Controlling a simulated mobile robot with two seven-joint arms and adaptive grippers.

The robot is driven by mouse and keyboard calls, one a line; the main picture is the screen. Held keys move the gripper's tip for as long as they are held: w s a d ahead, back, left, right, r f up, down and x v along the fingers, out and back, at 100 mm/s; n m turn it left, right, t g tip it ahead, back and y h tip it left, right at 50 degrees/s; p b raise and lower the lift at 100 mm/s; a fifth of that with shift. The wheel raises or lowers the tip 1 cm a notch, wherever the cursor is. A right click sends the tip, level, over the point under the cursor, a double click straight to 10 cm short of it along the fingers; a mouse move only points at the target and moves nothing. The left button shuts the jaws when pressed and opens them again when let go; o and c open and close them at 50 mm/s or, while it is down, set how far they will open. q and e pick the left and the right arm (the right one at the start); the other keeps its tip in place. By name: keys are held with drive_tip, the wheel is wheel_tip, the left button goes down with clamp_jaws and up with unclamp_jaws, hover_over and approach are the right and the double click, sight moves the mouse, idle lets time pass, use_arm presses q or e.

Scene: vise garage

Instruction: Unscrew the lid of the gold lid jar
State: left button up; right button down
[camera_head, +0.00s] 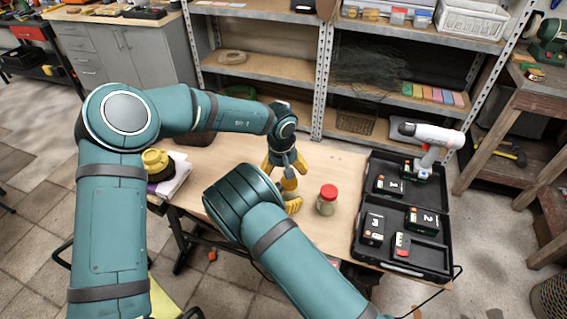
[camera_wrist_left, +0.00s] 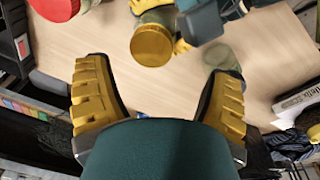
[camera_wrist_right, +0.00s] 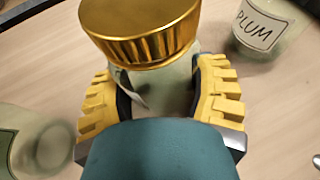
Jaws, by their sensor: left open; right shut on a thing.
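The gold lid jar shows in the right wrist view, with its ribbed gold lid (camera_wrist_right: 140,32) on top and its pale glass body (camera_wrist_right: 170,90) below. My right gripper (camera_wrist_right: 160,75) is shut on the glass body, a finger on each side, below the lid. In the left wrist view the gold lid (camera_wrist_left: 152,45) lies just beyond the open fingertips of my left gripper (camera_wrist_left: 160,72), with nothing between them. In the head view my left gripper (camera_head: 284,170) points down above the table, close to my right gripper's yellow fingers (camera_head: 293,204). The gold lid jar is mostly hidden there.
A red-lidded jar (camera_head: 327,201) stands on the table (camera_head: 333,165), right of the grippers. A jar labelled PLUM (camera_wrist_right: 262,25) and another glass jar (camera_wrist_right: 35,140) stand near the held jar. An open black tool case (camera_head: 402,215) with a drill (camera_head: 432,145) fills the table's right side.

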sight(285, 182)
use_arm(q)
drive_tip(key=shift+w+d+f, duration=0.1)
drive_tip(key=shift+w+f, duration=0.05)
drive_tip(key=shift+f, duration=0.9)
drive_tip(key=shift+w+f, duration=0.15)
drive_tip(key=shift+f, duration=0.85)
clamp_jaws()
use_arm(e)
unclamp_jaws()
